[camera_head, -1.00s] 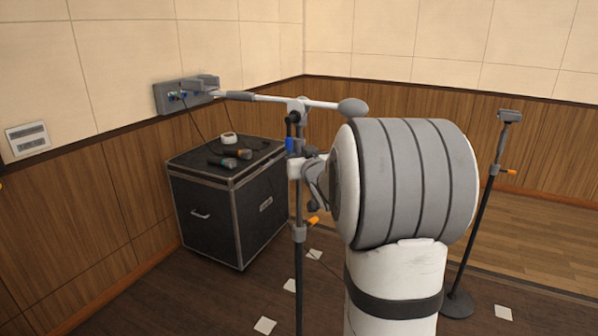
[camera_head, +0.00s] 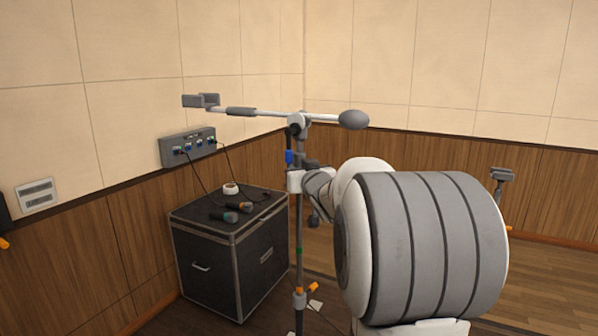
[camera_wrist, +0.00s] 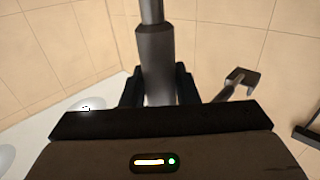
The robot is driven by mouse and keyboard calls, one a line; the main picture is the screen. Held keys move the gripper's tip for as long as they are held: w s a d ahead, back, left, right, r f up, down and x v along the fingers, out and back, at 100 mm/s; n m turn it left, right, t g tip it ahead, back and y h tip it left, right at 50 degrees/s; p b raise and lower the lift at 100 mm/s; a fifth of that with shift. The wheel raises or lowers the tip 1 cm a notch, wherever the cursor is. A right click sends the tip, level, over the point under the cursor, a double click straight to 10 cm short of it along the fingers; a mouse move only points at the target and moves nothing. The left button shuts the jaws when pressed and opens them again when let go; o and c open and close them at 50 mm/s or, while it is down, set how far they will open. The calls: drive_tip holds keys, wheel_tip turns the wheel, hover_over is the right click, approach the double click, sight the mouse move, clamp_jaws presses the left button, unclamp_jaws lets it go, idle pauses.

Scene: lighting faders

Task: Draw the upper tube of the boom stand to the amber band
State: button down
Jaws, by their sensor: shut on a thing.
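The boom stand's upper tube (camera_head: 299,222) stands upright, with a stretch bare above the grey collar (camera_head: 299,300) and its orange clamp lever (camera_head: 313,288). A green band (camera_head: 299,251) shows on this bare stretch; I see no amber band. My gripper (camera_head: 295,180) is shut on the tube high up, below the boom joint (camera_head: 297,123). In the wrist view, the dark fingers of my gripper (camera_wrist: 160,88) stand on both sides of a grey sleeve (camera_wrist: 155,62). My arm hides part of the area right of the stand.
The boom (camera_head: 265,113) reaches left in front of the wall, above the wall socket box (camera_head: 187,146). A black flight case (camera_head: 228,256) with microphones and a tape roll stands left of the stand. Another stand (camera_head: 502,174) is behind my arm at the right.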

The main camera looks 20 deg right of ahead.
drive_tip(key=shift+r, duration=0.35)
drive_tip(key=c, duration=1.5)
unclamp_jaws()
drive_tip(key=o, duration=0.4)
drive_tip(key=shift+f, duration=0.25)
drive_tip(key=shift+c, duration=0.2)
drive_tip(key=s+a+b, duration=0.1)
drive_tip(key=s, duration=0.6)
drive_tip(key=shift+s, duration=0.4)
